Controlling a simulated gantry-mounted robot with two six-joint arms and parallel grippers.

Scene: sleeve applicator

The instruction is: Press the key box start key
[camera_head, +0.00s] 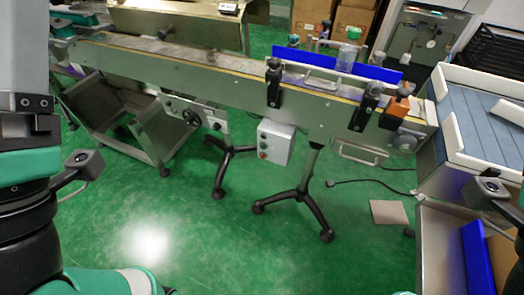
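The key box (274,143) is a light grey box fixed below the front side of the conveyor (200,75), near the middle of the view. A column of small round keys runs down its left part, and a reddish one shows among them. The keys are too small to tell which is the start key. My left arm (25,200) stands at the left edge, well apart from the key box. A small part of my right arm shows at the right edge, also far from the box. The fingers of both grippers are out of view.
Conveyor stand legs (305,195) on casters stand below and beside the box. A metal cart (145,135) is at left, and a grey-blue table (480,125) is at right. A handle (358,153) juts from the conveyor's front. Green floor before the box is mostly clear.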

